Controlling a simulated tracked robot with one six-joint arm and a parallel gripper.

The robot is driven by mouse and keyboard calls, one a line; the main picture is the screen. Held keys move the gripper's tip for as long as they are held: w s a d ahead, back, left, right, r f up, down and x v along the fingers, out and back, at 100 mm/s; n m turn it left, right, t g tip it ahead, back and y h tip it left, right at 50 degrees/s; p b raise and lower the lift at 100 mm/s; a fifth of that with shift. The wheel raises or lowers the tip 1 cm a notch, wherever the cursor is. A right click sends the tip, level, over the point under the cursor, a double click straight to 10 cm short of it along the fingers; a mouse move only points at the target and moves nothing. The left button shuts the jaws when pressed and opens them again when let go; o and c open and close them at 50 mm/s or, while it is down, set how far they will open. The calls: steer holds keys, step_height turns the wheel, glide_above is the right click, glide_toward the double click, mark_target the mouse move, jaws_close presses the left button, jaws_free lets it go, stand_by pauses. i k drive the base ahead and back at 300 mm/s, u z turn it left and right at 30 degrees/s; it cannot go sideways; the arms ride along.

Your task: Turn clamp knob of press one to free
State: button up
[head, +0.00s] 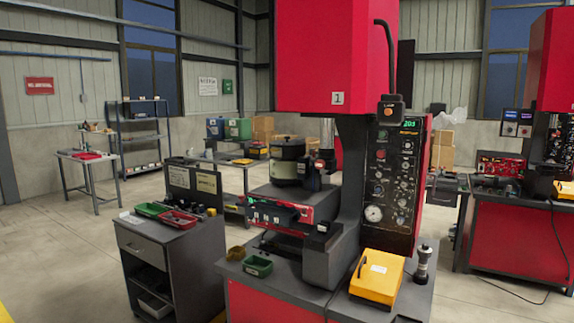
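Press one (320,50) stands in the middle of the head view, with a red upper housing and a white plate marked 1 (338,98). Its dark control panel (390,185) carries several small knobs, lamps and a round gauge (373,214), with a green readout (409,124) at the top. Dark fittings (310,178) sit at the work area beside a round, pot-like bowl (287,160). My gripper is not in view.
A yellow case (377,275) and a dark cylinder (423,264) stand on the press table's right side. A green bin (257,265) sits at its left front. A grey cabinet (150,243) with small trays stands left. Another red press (553,90) is at right. Floor at lower left is clear.

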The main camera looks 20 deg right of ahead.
mark_target(320, 164)
steer(key=u, duration=0.5)
steer(key=i, duration=1.15)
steer(key=u, duration=0.2)
